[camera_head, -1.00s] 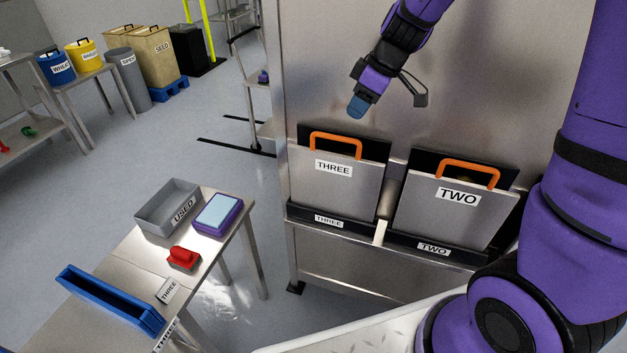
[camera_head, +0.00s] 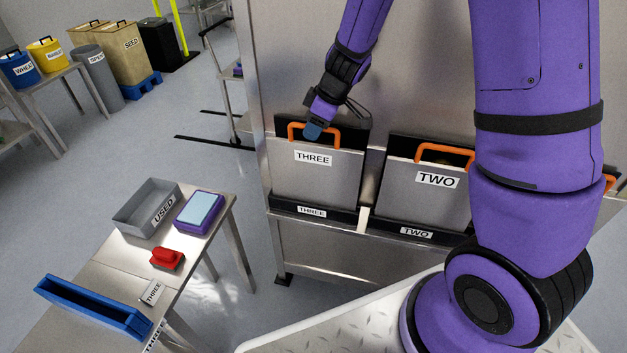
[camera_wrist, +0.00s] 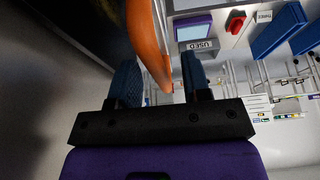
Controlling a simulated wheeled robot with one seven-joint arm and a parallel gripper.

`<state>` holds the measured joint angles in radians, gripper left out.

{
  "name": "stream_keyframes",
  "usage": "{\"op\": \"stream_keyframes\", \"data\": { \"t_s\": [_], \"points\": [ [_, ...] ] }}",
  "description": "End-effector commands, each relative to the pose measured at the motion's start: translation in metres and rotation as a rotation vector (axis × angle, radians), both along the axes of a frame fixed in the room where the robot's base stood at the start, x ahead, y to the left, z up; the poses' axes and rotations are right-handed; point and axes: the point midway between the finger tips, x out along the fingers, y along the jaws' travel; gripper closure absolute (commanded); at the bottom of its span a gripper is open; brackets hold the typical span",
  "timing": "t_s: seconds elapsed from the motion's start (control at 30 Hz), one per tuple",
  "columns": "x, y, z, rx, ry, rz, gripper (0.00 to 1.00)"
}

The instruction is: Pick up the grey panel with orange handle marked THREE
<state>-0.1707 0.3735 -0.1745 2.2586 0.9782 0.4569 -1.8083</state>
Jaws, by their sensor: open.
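The grey panel marked THREE (camera_head: 318,178) stands upright in its black slot holder on the steel vessel, with its orange handle (camera_head: 292,131) along the top edge. My gripper (camera_head: 312,130) is at the middle of that handle, pointing down. In the wrist view, the gripper's two blue fingers (camera_wrist: 158,82) are apart, and the orange handle (camera_wrist: 148,45) runs close between them, nearer the left finger. Whether a finger touches the handle cannot be told. The panel face is not clear in the wrist view.
A panel marked TWO (camera_head: 425,190) with an orange handle stands just right. A steel table at lower left holds a grey USED bin (camera_head: 130,215), a purple-framed pad (camera_head: 200,210), a red object (camera_head: 167,259) and a blue tray (camera_head: 90,305).

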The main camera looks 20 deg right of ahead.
Motion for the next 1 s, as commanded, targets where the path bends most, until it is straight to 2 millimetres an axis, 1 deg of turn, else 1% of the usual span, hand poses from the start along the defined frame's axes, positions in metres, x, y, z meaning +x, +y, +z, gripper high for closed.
{"op": "stream_keyframes", "data": {
  "t_s": [0.03, 0.1, 0.37, 0.4, 0.47, 0.5, 0.53, 0.57, 1.0],
  "points": [
    [0.0007, 0.0015, -0.0046, 0.001, 0.003, -0.001, 0.56],
    [0.0016, 0.0026, -0.0075, 0.000, 0.001, 0.000, 0.56],
    [0.0021, 0.0029, -0.0085, 0.000, 0.000, -0.001, 0.56],
    [0.0021, 0.0029, -0.0085, 0.000, 0.000, -0.001, 0.65],
    [0.0021, 0.0029, -0.0085, 0.000, 0.000, -0.001, 0.79],
    [0.0020, 0.0028, -0.0084, 0.000, 0.000, -0.001, 0.88],
    [0.0020, 0.0028, -0.0084, 0.000, 0.000, -0.001, 0.95],
    [0.0020, 0.0027, -0.0084, 0.000, 0.000, -0.001, 1.00],
    [0.0020, 0.0027, -0.0084, 0.000, 0.000, -0.001, 1.00]
  ]
}}
